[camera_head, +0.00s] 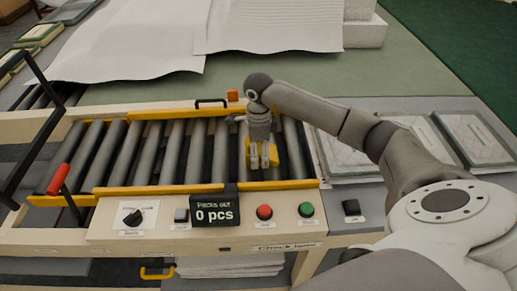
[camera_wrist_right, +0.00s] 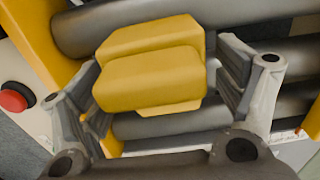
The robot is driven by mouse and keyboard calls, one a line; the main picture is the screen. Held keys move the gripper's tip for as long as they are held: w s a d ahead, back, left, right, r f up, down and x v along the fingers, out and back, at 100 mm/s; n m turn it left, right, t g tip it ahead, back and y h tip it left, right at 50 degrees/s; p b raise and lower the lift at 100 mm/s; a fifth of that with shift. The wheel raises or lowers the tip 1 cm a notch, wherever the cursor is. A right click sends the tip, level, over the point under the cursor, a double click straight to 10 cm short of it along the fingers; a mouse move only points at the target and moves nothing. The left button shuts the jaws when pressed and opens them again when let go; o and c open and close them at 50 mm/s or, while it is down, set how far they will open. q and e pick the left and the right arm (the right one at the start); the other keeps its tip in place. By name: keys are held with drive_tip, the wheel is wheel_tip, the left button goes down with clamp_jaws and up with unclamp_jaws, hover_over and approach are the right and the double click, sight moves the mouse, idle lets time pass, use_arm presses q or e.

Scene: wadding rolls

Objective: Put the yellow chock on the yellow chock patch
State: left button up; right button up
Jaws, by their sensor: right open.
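The yellow chock (camera_wrist_right: 152,77) is a stepped yellow block in the right wrist view. It lies between the two spread fingers of my right gripper, over the grey rollers. In the head view a part of the chock (camera_head: 274,153) shows beside the fingers, at the right end of the roller conveyor. My right gripper (camera_head: 263,163) points down there and is open around the chock, not closed on it. I cannot pick out a yellow chock patch in these views. My left gripper is not in view.
The conveyor (camera_head: 158,189) has yellow side rails. A panel in front carries a red button (camera_head: 264,212), a green button (camera_head: 306,209) and a black counter display (camera_head: 214,213). A red-handled lever (camera_head: 59,178) stands at left. White sheets (camera_head: 267,27) lie behind; framed panels (camera_head: 470,138) lie at right.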

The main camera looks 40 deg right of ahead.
drive_tip(key=shift+f, duration=0.1)
drive_tip(key=shift+c, duration=0.4)
drive_tip(key=shift+w, duration=0.1)
drive_tip(key=c, duration=1.4)
